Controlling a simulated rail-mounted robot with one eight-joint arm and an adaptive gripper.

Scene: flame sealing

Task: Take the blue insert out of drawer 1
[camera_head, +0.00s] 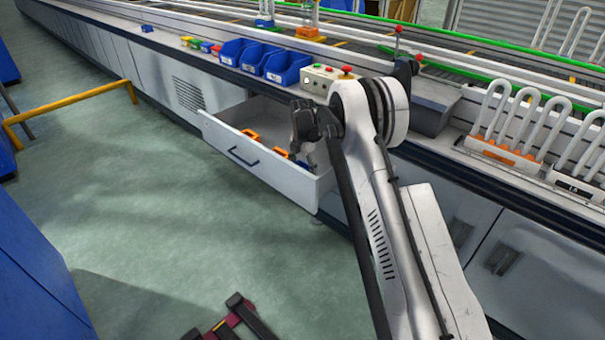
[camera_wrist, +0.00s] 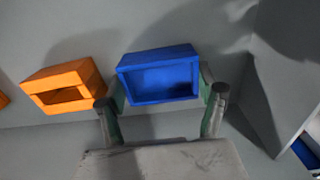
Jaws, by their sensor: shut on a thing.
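The blue insert (camera_wrist: 158,76) is a hollow block and shows in the wrist view between the two fingers of my gripper (camera_wrist: 165,100). My gripper is shut on it, with one finger at each side. I cannot tell whether the insert touches the drawer floor. In the head view the open drawer (camera_head: 262,162) holds orange inserts, and my arm reaches down into its right end.
An orange insert (camera_wrist: 65,86) lies left of the blue one in the wrist view. The drawer's side wall (camera_wrist: 258,95) stands close on the right. Blue bins (camera_head: 288,66) and a button box (camera_head: 322,78) stand on the worktop above the drawer.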

